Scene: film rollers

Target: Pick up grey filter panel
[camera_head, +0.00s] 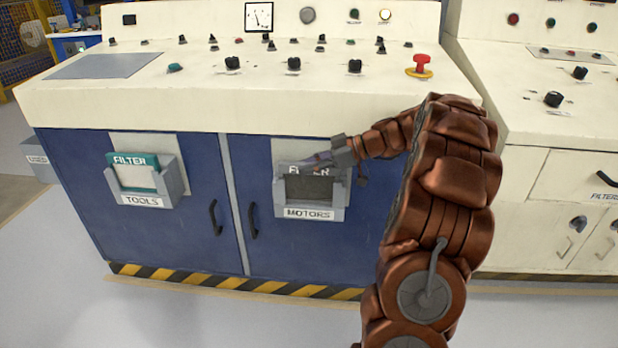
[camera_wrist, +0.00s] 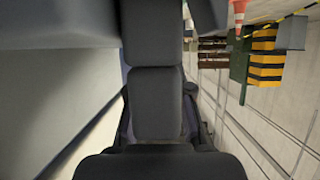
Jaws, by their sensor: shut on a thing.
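In the head view, the grey filter panel (camera_head: 309,187) sits in the grey holder labelled MOTORS (camera_head: 310,213) on the right blue cabinet door. Its front is dark and a FILTER label shows along its top, partly covered by my gripper. My gripper (camera_head: 318,160) reaches in from the right and is shut on the panel's upper edge. The panel still stands inside the holder. In the wrist view, the dark gripper body (camera_wrist: 155,100) fills the middle, and the panel cannot be made out clearly.
A teal-topped FILTER panel (camera_head: 136,174) stands in the TOOLS holder (camera_head: 171,185) on the left door. The cream console (camera_head: 200,98) overhangs the doors, with a red emergency button (camera_head: 420,66) near its right end. Black handles (camera_head: 252,220) stick out. The floor in front is clear.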

